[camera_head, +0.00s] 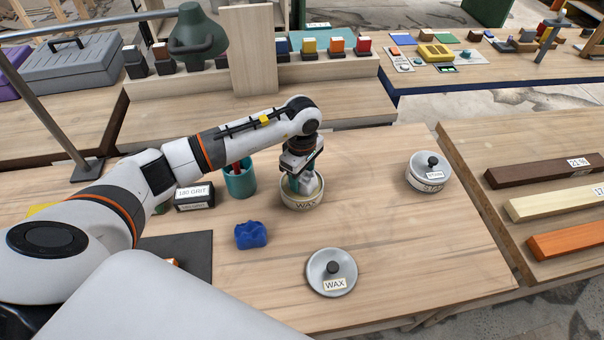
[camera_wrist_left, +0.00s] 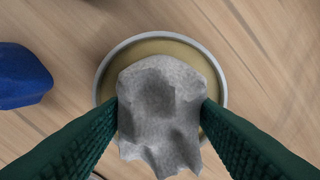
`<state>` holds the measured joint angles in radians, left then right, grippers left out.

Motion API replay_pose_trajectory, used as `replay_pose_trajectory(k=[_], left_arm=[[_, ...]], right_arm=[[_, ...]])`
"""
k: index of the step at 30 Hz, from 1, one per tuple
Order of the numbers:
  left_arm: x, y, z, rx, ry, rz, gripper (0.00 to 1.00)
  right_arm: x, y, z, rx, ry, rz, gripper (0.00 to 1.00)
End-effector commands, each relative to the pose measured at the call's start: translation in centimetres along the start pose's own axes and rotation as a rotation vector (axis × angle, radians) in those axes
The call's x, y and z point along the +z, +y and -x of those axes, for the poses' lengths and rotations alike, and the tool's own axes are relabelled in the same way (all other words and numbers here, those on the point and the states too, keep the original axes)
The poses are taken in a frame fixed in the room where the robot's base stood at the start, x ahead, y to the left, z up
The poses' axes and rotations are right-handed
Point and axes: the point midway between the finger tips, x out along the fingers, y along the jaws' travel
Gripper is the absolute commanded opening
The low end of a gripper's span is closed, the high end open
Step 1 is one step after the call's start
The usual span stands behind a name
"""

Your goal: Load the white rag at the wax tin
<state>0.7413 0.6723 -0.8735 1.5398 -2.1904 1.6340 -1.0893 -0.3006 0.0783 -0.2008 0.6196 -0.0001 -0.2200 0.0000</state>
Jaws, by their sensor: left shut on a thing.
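The white rag (camera_wrist_left: 160,105) is a crumpled grey-white cloth, seen in the left wrist view between two green fingers. My left gripper (camera_head: 304,184) is shut on the rag and points down at the wax tin (camera_head: 303,205). The tin is open, round and labelled WAX; its rim and yellowish inside show around the rag in the left wrist view (camera_wrist_left: 103,85). The rag is over or inside the tin's mouth; I cannot tell whether it touches the wax. The WAX lid (camera_head: 330,272) lies on the bench in front, apart from the tin. My right gripper is not in view.
A blue crumpled rag (camera_head: 251,235) lies left of the tin. A teal cup (camera_head: 240,180) and a black 180 GRIT block (camera_head: 194,197) stand behind it. Bare bench lies between the tins.

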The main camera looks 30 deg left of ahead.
Motion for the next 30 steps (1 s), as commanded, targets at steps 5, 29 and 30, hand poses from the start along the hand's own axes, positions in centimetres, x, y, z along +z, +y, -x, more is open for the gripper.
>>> replay_pose_trajectory(k=[5, 29, 30], left_arm=[[0.00, 0.01, -0.03, 0.000, 0.000, 0.000, 0.35], [-0.01, 0.05, -0.21, 0.002, 0.000, -0.001, 0.35], [-0.01, 0.06, -0.22, 0.002, 0.000, -0.001, 0.35]], right_arm=[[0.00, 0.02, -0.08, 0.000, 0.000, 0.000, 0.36], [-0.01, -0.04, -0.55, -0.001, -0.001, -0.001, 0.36], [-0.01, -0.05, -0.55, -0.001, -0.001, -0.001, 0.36]])
